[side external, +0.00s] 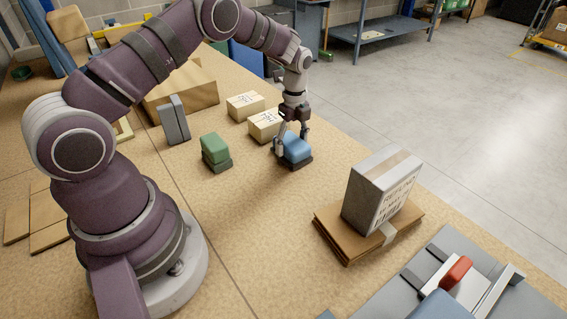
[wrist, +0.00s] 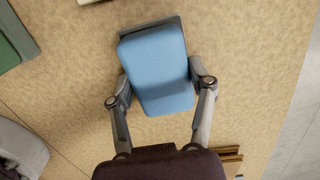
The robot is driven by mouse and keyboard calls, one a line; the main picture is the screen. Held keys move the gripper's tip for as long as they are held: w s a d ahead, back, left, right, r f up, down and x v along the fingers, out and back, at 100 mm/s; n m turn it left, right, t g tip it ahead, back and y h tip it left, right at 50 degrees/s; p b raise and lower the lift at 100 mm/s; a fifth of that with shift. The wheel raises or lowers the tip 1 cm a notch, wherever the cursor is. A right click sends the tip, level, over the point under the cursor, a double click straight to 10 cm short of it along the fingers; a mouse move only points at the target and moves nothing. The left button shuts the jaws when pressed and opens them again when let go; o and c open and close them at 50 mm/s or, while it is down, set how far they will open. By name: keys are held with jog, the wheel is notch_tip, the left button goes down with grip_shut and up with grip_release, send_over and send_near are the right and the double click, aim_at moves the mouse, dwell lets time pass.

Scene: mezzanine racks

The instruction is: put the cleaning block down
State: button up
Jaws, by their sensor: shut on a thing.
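The cleaning block is a light-blue block with a dark grey base; its blue body (side external: 297,148) shows at the middle of the side view, low at the tabletop. My gripper (side external: 293,146) points down over it, with a finger on either side. In the wrist view the blue block (wrist: 158,70) fills the space between the two fingers of my gripper (wrist: 160,88), slightly tilted, with its dark base showing along the far edge. I cannot tell whether the base touches the table.
A similar green block (side external: 215,149) stands to the left. Two pale labelled boxes (side external: 245,105) (side external: 265,125) stand just behind my gripper. A grey carton (side external: 382,190) sits on flat cardboard (side external: 330,232) at the right. The tabletop (side external: 260,220) in front is clear.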

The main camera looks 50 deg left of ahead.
jog(key=o, duration=1.2)
jog(key=shift+c, duration=0.2)
jog(key=shift+r, duration=0.4)
notch_tip(320, 180, up, 11)
notch_tip(320, 180, up, 5)
jog(key=n+t, duration=0.1)
jog(key=n, duration=0.3)
send_over(293, 142)
jog(key=s+d, duration=0.2)
jog(key=s, duration=0.1)
jog(key=s+d+r+n+t, duration=0.1)
jog(key=s+d+n+t, duration=0.1)
jog(key=s+n, duration=0.4)
jog(key=s+d+r+n+t, duration=0.1)
jog(key=s+d+n+t, duration=0.1)
jog(key=s+n, duration=0.5)
jog(key=shift+s+d+r+n+t, duration=0.3)
jog(key=shift+d+n, duration=0.2)
jog(key=shift+d, duration=0.25)
